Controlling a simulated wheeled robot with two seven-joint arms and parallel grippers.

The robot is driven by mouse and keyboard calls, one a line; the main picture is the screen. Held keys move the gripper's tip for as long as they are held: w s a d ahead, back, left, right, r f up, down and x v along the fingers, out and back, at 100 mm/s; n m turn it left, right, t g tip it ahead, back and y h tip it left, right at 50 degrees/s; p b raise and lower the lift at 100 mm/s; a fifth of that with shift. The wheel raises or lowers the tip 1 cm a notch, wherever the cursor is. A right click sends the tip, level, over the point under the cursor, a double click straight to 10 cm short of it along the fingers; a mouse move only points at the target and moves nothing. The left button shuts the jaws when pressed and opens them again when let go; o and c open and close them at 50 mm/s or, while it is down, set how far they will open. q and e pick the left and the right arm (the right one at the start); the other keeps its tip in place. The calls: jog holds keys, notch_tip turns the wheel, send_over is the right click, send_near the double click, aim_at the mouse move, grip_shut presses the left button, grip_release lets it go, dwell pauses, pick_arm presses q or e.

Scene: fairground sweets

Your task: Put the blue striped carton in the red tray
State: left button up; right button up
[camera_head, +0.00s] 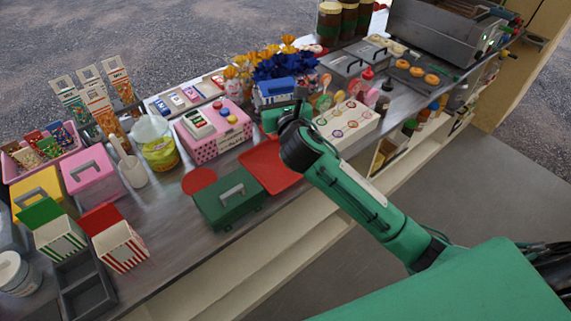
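The blue striped carton (275,88) has a blue top and shows in the middle of the counter, in front of the blue and yellow flowers. Its lower part is partly hidden by my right gripper (277,115). The gripper is at the near side of the carton, and my dark wrist covers part of it. I cannot tell whether its fingers touch or hold the carton. The red tray (262,168) lies flat on the counter, nearer than the carton, just left of my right wrist. The visible part of the tray is empty. My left gripper is not in view.
A green box with a handle (229,200) stands against the tray's near left side. A pink spotted cash box (212,130) is behind left. A white lollipop stand (347,122) is to the right. Red and green striped cartons (120,246) (60,236) stand far left.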

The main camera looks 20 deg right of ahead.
jog(key=shift+f+b, duration=1.2)
jog(key=shift+f, duration=8.65)
jog(key=o, duration=0.5)
jog(key=shift+f, duration=0.2)
jog(key=o, duration=0.5)
jog(key=shift+r, duration=0.1)
